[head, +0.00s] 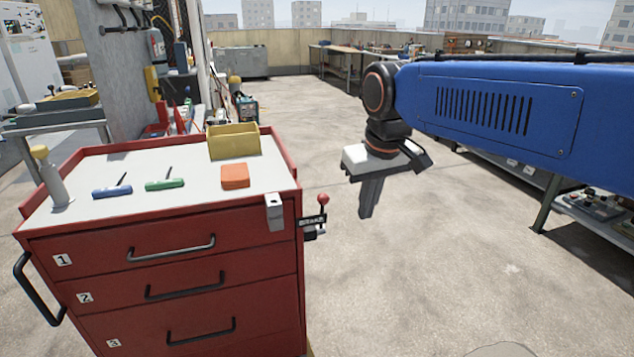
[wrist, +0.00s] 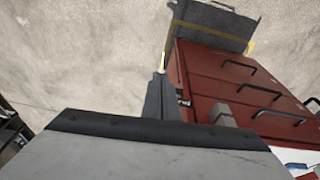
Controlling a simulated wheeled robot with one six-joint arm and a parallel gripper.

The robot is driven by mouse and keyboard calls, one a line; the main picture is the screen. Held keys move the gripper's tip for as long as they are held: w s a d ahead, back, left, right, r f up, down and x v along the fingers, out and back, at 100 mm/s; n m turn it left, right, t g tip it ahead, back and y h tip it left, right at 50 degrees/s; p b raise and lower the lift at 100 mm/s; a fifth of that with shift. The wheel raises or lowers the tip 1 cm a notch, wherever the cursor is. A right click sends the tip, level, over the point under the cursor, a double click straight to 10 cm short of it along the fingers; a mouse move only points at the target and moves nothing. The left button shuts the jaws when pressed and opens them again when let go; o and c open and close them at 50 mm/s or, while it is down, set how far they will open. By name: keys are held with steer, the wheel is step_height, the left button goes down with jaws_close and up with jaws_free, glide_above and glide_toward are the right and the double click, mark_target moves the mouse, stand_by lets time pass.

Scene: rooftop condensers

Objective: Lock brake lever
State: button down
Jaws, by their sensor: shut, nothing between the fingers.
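The brake lever (head: 322,203) has a red ball knob and stands upright from a small black, labelled bracket (head: 313,224) on the right side of the red tool cart (head: 170,222). My gripper (head: 366,212) hangs with its fingers pointing down, to the right of the lever in the head view. It is shut and empty, with a visible gap between it and the knob. In the wrist view my fingers (wrist: 162,78) show beside the cart (wrist: 222,75). The lever cannot be made out clearly there, as the fingers and gripper body cover much of that side.
The cart top holds a yellow bin (head: 234,141), an orange block (head: 235,176), blue (head: 112,191) and green (head: 165,184) screwdrivers and a grey bottle (head: 53,180). A workbench (head: 590,209) stands at right. The concrete floor between is clear.

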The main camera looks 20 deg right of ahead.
steer(key=w+a+r+g, duration=0.1)
steer(key=w+a+r, duration=0.2)
steer(key=w, duration=0.7)
steer(key=w+a+r+n+g, duration=0.1)
steer(key=w+r, duration=0.4)
steer(key=w, duration=0.6)
steer(key=a+g, duration=0.1)
steer(key=a, duration=0.1)
steer(key=shift+w+a+h, duration=0.25)
steer(key=shift+a+h, duration=0.05)
steer(key=s+d+f, duration=0.1)
steer(key=s+f, duration=0.3)
steer(key=f, duration=0.6)
steer(key=shift+s+f, duration=0.15)
steer(key=shift+f, duration=0.2)
steer(key=shift+d, duration=0.1)
